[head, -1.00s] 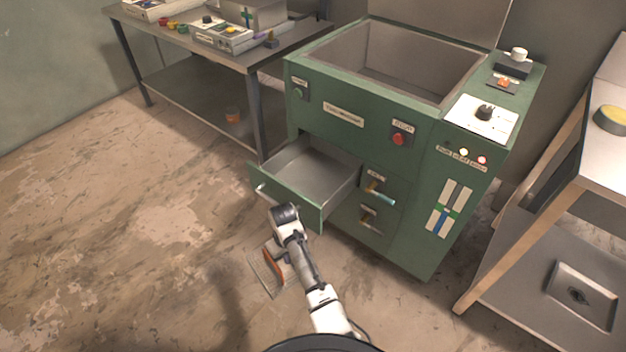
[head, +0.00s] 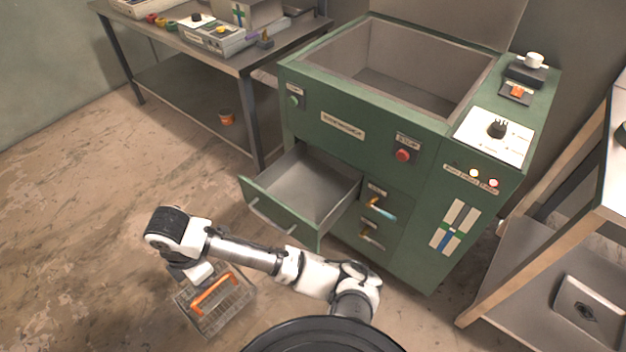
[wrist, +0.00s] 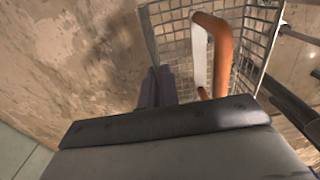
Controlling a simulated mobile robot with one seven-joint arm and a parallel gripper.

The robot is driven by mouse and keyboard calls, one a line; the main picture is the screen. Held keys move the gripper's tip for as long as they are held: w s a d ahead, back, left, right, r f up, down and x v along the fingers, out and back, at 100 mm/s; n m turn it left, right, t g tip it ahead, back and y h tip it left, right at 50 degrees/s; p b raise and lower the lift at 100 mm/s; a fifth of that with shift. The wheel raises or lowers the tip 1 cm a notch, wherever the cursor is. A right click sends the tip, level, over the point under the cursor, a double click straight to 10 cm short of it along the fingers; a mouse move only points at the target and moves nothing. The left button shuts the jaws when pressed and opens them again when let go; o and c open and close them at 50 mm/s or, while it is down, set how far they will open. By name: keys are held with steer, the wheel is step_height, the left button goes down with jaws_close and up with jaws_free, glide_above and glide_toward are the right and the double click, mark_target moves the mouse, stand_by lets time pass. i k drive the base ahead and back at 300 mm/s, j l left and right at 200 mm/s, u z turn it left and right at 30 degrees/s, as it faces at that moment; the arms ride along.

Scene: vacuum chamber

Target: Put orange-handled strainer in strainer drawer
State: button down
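The orange-handled strainer (head: 224,307), a wire-mesh basket, hangs under my gripper (head: 197,283), left of the green machine and apart from the drawer. Its orange handle (wrist: 222,55) shows at upper centre in the wrist view. There my gripper's dark fingers (wrist: 158,87) are close together at the mesh edge, left of the handle. They appear shut on the strainer; the exact contact is partly hidden. An open drawer (head: 283,217) sticks out of the machine's front, right of my gripper. It looks empty; I cannot read a label on it.
The green machine (head: 335,155) has two small closed drawers with handles right of the open drawer. A metal table (head: 235,60) with devices stands at back left. A wooden-framed bench (head: 500,265) stands at right. The floor at left is clear.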

mark_target(293, 190)
steer(key=i, duration=1.1)
